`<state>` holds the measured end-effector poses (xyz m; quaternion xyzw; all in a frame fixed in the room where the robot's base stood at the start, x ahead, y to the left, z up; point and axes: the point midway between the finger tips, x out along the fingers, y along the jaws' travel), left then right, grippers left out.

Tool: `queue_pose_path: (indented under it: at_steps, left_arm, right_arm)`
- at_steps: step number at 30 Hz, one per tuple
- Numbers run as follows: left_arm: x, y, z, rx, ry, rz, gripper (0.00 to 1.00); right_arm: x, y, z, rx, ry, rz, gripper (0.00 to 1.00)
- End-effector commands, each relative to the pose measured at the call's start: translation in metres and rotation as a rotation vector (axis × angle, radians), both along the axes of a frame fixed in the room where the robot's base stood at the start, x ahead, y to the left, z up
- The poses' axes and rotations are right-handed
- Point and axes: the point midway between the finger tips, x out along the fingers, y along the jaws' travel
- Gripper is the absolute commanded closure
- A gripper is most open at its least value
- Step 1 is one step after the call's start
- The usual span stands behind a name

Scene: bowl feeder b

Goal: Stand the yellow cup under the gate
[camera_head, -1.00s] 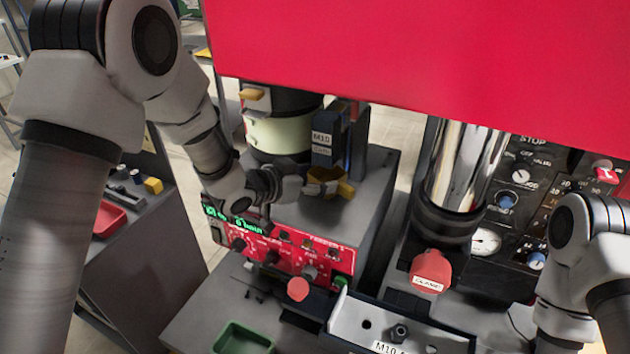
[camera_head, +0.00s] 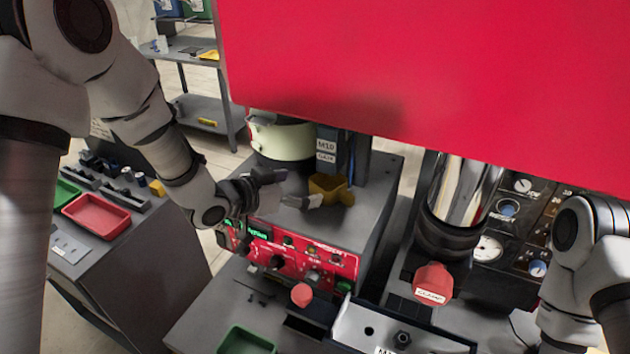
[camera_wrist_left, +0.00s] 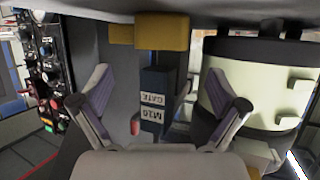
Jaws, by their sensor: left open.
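The yellow cup (camera_head: 328,187) stands upright on the grey top of the feeder cabinet, just below the dark blue gate block (camera_head: 327,153) labelled M10 GATE. Its handle points to the right. In the left wrist view, which is upside down, the cup (camera_wrist_left: 161,31) shows above the gate block (camera_wrist_left: 154,100). My left gripper (camera_head: 292,188) is open and empty, to the left of the cup, with one fingertip close to its side. I cannot tell whether that fingertip touches it. My right arm shows at the right edge, its gripper out of frame.
The cream feeder bowl (camera_head: 283,141) stands behind my left gripper. A large red panel (camera_head: 420,80) hides the upper back. A red control panel (camera_head: 290,258) and a red knob (camera_head: 302,295) are in front. A side table holds a red tray (camera_head: 96,216).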

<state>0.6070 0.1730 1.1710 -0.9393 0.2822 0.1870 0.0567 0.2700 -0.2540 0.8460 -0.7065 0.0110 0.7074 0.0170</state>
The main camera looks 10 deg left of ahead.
Motion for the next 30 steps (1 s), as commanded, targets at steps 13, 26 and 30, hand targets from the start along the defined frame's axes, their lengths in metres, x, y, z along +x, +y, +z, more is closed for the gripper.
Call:
queue_pose_path:
  at_steps: [13,26,30]
  left_arm:
    - [-0.048,0.031,0.024,0.000,-0.001,-0.001,0.03]
    - [-0.047,0.031,0.024,0.000,0.000,-0.001,0.03]
    - [-0.047,0.031,0.024,0.000,0.000,-0.001,0.03]
  right_arm:
    - [0.000,0.000,0.017,0.000,0.000,0.000,0.60]
    - [0.000,0.000,0.017,0.000,0.000,0.000,0.60]
    - [0.000,0.000,0.017,0.000,0.000,0.000,0.60]
